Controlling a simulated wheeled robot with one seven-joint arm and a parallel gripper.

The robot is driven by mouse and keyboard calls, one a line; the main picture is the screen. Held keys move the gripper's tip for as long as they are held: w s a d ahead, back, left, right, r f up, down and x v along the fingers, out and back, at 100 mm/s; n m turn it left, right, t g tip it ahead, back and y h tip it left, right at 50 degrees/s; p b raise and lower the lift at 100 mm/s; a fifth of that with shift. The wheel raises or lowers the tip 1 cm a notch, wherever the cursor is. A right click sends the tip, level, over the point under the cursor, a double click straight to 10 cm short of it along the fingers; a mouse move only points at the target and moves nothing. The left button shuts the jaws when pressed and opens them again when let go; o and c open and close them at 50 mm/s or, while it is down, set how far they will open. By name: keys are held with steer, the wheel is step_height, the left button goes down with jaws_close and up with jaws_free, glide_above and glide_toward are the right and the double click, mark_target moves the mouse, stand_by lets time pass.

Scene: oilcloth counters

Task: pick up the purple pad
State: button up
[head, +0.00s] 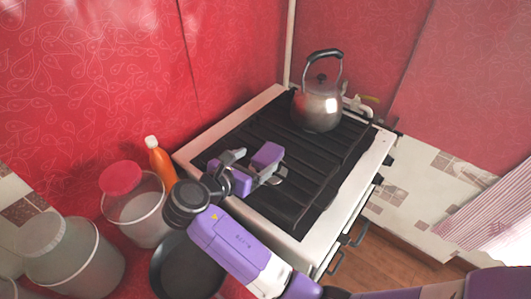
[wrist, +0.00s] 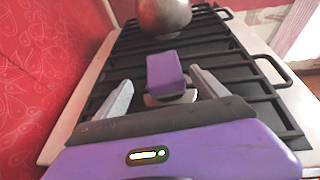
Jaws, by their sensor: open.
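The purple pad (head: 267,155) is a small block over the black stove grate, and a grey, roundish thing shows beneath it. It also shows in the wrist view (wrist: 164,73), in front of and between my fingers. My gripper (head: 256,168) is open, with its grey fingers apart, low over the grate. In the wrist view the fingers (wrist: 160,90) point toward the pad, one on each side of its near end. I see no contact between the fingers and the pad.
A steel kettle (head: 318,106) stands on the stove (head: 285,222) behind the pad. An orange bottle (head: 161,163), a container with a red lid (head: 135,210), a dark pan (head: 186,268) and a clear tub (head: 75,262) stand to the left. The grate's right side is clear.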

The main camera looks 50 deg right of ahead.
mark_target(266, 155)
steer(key=x, duration=0.7)
steer(key=shift+s+d, duration=0.15)
steer(key=shift+s, duration=0.25)
steer(key=c, duration=1.4)
steer(key=shift+r, duration=0.1)
